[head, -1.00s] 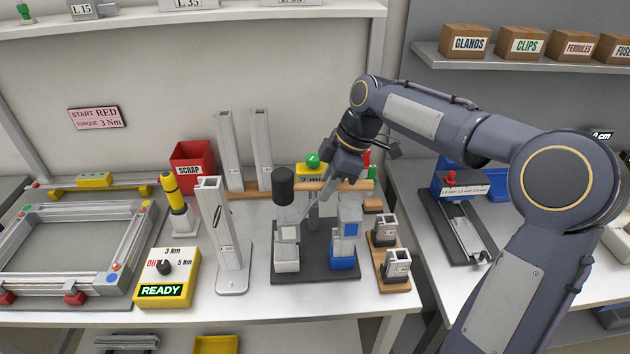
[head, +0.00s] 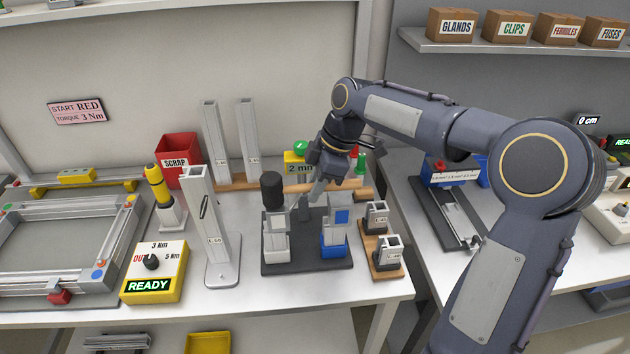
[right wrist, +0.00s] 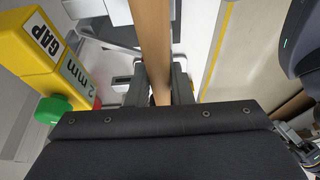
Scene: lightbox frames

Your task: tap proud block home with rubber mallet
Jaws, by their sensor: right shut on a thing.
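The mallet's black head (head: 271,190) hangs upright directly over the left grey block (head: 275,220), close to its top; I cannot tell if they touch. Its wooden handle (head: 361,193) runs to the right. My right gripper (head: 318,187) is shut on the handle; the right wrist view shows the handle (right wrist: 152,40) between the fingers (right wrist: 160,90). The left block stands on a white holder on a dark base plate (head: 300,265). How far each block stands up is unclear. My left gripper is out of view.
A yellow gap gauge (head: 297,168) with a green knob stands behind the gripper. A tall upright profile (head: 215,230) stands left of the plate. A yellow torque box (head: 153,270) and red scrap bin (head: 178,150) are farther left.

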